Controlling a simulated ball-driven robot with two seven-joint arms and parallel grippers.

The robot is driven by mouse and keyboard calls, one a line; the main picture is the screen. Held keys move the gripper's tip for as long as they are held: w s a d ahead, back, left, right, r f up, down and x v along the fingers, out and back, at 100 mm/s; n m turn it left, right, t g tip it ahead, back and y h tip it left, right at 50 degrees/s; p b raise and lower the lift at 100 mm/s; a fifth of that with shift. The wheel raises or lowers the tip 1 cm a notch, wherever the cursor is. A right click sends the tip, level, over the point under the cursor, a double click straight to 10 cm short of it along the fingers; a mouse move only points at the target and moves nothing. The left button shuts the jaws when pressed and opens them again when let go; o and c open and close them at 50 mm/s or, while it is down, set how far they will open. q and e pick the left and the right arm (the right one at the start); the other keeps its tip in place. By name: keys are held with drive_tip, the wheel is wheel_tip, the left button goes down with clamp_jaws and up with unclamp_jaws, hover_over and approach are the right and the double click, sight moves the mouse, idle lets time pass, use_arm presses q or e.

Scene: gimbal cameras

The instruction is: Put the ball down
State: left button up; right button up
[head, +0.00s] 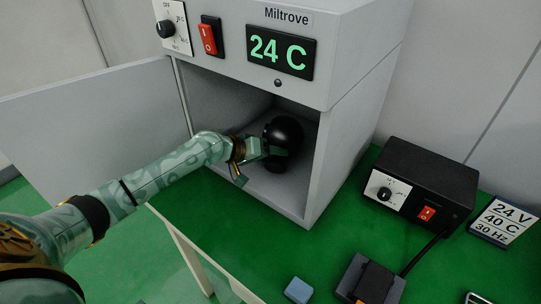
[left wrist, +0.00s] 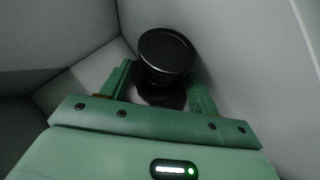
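The ball is a glossy black round thing (head: 283,132) with a smaller dark part under it, inside the open grey chamber (head: 318,165). In the left wrist view it shows as a black disc-topped shape (left wrist: 166,50) between and beyond the fingertips. My left gripper (head: 256,155) reaches into the chamber from the left, right beside the ball. In the left wrist view my left gripper (left wrist: 163,88) has its fingers apart, one on each side of the dark lower part. Whether they press on it or only flank it is unclear. The ball's underside is hidden. My right gripper is not in view.
The chamber door (head: 95,115) stands open at the left. The chamber's panel has a display (head: 280,52) reading 24 C. A black control box (head: 420,187), a label card (head: 503,220), a dark device (head: 370,282) and a blue block (head: 298,290) are on the green table (head: 250,240).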

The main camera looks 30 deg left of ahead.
use_arm(q)
drive_tip(key=p+v, duration=0.3)
drive_tip(key=v, duration=0.9)
